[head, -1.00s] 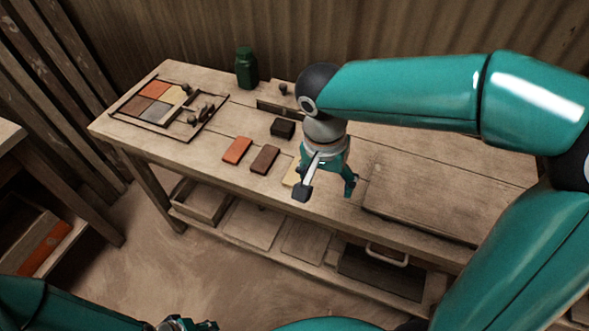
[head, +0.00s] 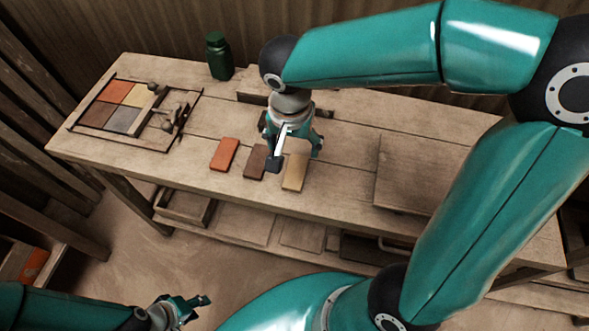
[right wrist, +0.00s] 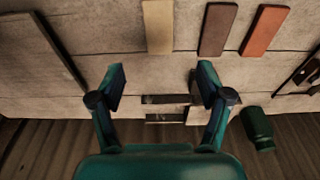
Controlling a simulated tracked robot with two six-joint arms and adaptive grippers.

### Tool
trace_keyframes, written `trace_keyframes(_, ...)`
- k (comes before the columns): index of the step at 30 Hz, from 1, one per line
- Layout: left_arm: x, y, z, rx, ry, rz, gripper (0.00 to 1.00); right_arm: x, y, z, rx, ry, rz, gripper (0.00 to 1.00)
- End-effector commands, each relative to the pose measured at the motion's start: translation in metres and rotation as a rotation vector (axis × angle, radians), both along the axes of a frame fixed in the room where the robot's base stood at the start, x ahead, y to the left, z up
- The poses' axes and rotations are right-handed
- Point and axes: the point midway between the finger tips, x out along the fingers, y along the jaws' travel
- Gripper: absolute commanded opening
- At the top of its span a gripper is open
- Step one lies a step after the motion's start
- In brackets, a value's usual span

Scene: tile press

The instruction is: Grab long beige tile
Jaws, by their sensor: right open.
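The long beige tile (head: 295,172) lies flat on the workbench, at the right end of a row with a brown tile (head: 256,161) and an orange tile (head: 224,154). In the right wrist view the beige tile (right wrist: 158,26) lies beyond my open fingertips, roughly in line with the space between them. My right gripper (head: 296,156) is open and empty above the bench, close to the beige and brown tiles; it also shows in the right wrist view (right wrist: 160,82). My left gripper (head: 186,308) is low at the bottom left, away from the bench; its jaws are too small to read.
A framed tray (head: 98,139) with coloured tiles and small knobs sits at the bench's left end. A green jar (head: 219,58) stands at the back. A flat wooden board (head: 420,172) lies to the right. The bench front between tray and tiles is clear.

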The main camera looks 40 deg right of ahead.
Motion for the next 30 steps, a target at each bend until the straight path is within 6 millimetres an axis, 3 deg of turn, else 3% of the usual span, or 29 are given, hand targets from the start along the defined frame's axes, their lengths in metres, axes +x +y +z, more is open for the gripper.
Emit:
trace_keyframes(3,0.000,0.000,-0.003,0.000,-0.001,0.000,0.40,0.001,-0.004,-0.028,-0.002,0.006,-0.001,0.77)
trace_keyframes(7,0.000,0.000,-0.004,0.000,-0.001,0.000,0.40,0.004,-0.006,-0.049,-0.001,0.004,-0.001,0.77)
trace_keyframes(17,0.000,0.000,-0.004,0.000,-0.001,0.000,0.40,0.005,-0.008,-0.072,0.000,0.005,-0.001,0.77)
trace_keyframes(24,0.000,0.000,-0.003,0.000,-0.001,0.000,0.40,0.006,-0.010,-0.106,0.000,0.004,-0.001,0.77)
trace_keyframes(30,0.000,0.000,-0.003,0.000,-0.001,0.000,0.40,0.008,-0.011,-0.114,0.001,0.001,-0.001,0.77)
